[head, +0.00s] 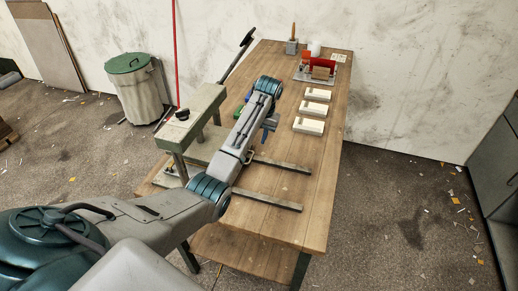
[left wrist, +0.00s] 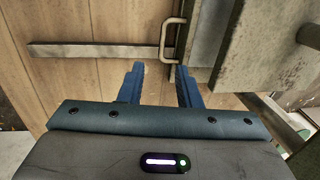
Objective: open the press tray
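The press (head: 195,115) is a grey-green machine with a long black-gripped lever at the left side of the table. In the left wrist view a pale metal loop handle (left wrist: 163,40) stands at the edge of a grey panel (left wrist: 205,32), seemingly the press tray. My left gripper (head: 268,133) hangs over the table to the right of the press. Its blue fingers (left wrist: 160,75) are apart, with the handle ahead of the gap, closer to the right finger. I see nothing held; contact with the handle cannot be told. My forearm hides the tray front in the head view. My right gripper is out of view.
Two metal rails lie across the wooden table (head: 315,200); the nearer one (head: 268,199) is below my forearm. Several pale blocks (head: 309,125) stand in a row at the right. A red fixture (head: 321,68) and a tool holder (head: 292,46) are at the back. The front right table is clear.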

